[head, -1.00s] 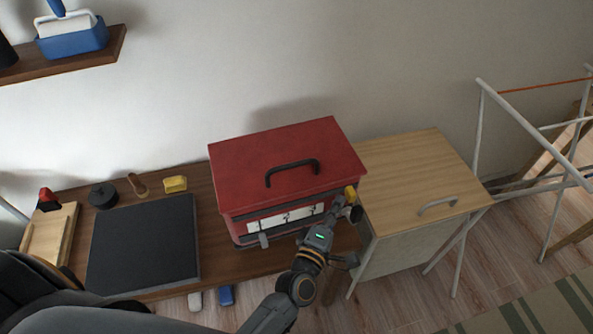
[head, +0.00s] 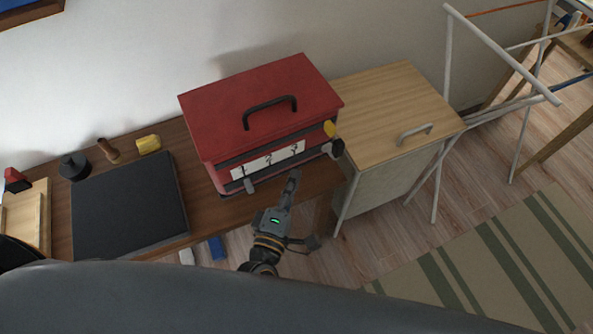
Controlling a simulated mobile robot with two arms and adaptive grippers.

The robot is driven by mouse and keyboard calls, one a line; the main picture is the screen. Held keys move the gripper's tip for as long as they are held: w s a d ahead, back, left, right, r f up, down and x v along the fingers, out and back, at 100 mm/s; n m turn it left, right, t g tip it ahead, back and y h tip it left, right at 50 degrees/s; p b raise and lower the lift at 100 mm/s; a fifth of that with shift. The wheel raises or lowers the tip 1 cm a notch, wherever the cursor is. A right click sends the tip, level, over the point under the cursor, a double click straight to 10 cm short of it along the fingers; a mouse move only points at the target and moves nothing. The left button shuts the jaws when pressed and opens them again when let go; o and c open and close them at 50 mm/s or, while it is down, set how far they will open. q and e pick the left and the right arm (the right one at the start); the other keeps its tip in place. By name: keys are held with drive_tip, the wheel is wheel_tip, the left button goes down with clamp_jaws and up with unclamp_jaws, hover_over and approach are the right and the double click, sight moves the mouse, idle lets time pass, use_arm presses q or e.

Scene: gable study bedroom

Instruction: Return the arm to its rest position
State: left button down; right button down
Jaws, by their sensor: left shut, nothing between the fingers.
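My left gripper (head: 292,184) is in front of the red toolbox (head: 262,95) in the head view, low and near the front edge of the wooden bench (head: 222,212). Its fingers are together with nothing between them, and they look apart from the box. My arm comes up from the bottom of the view, and a large grey part of it covers the lower left. The red toolbox has a closed lid with a black handle, a white label strip and latches on its front. My right gripper does not show.
A wooden-topped cabinet (head: 395,110) stands close on the right. A white rack (head: 500,50) is farther right. Floor and a striped rug (head: 480,262) lie in front.

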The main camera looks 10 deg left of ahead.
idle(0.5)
use_arm(q)
drive_tip(key=s+a+f+m+g, duration=0.1)
drive_tip(key=s+f+m+g, duration=0.25)
drive_tip(key=f, duration=0.65)
drive_tip(key=s+a+f+m+g, duration=0.1)
drive_tip(key=s+f+m+g, duration=0.2)
drive_tip(key=f, duration=0.6)
drive_tip(key=s+f+m+g, duration=0.2)
drive_tip(key=s+f+m, duration=0.15)
drive_tip(key=f, duration=0.65)
drive_tip(key=s+a+f+m+g+y, duration=0.1)
drive_tip(key=s+a+f+m+g, duration=0.3)
drive_tip(key=s+a+f, duration=0.3)
drive_tip(key=s+a+f+m+g+y, duration=0.1)
drive_tip(key=s+a+f+m+g, duration=0.3)
drive_tip(key=s, duration=1.1)
drive_tip(key=a+f, duration=0.3)
drive_tip(key=f, duration=0.3)
drive_tip(key=shift+f+m+y, duration=0.25)
drive_tip(key=shift+m+y, duration=0.05)
drive_tip(key=shift+m, duration=0.1)
drive_tip(key=shift+s, duration=0.1)
